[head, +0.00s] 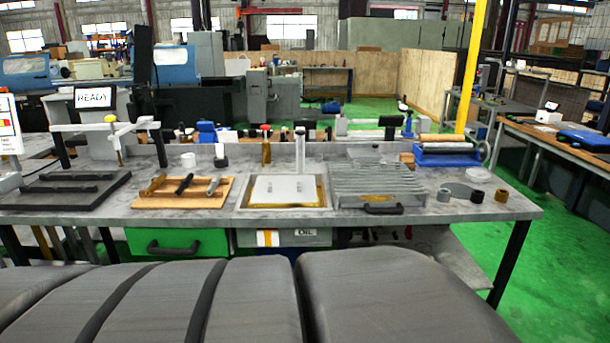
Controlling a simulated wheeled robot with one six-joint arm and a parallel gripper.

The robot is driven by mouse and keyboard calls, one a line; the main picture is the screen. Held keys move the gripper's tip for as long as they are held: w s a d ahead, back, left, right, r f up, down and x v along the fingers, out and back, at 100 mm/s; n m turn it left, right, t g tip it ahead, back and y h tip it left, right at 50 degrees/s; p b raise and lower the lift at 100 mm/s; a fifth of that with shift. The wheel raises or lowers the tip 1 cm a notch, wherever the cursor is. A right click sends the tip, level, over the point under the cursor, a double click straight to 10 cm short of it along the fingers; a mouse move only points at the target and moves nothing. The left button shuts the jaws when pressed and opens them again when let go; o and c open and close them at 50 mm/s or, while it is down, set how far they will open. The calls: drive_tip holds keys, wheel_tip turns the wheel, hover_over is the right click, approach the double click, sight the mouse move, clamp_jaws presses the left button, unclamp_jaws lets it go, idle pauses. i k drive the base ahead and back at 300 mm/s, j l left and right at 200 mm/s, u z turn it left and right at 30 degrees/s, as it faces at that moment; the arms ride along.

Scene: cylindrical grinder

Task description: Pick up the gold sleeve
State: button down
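A small brownish-gold sleeve (501,196) stands on the grey workbench (420,213) near its right front corner. It is the rightmost of a short row of small round parts. A dark sleeve (477,197) stands just to its left, and a grey ring-like part (444,195) stands further left. The gold sleeve looks apart from the dark one, and nothing covers it. My gripper is not in view.
A ribbed grey rack with a black handle (381,188) lies left of the sleeves. A blue fixture with a roller (447,151) and a white dish (487,175) are behind them. Green floor (570,250) is open to the right of the bench.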

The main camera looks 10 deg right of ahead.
sight(501, 196)
drive_tip(key=z, duration=1.65)
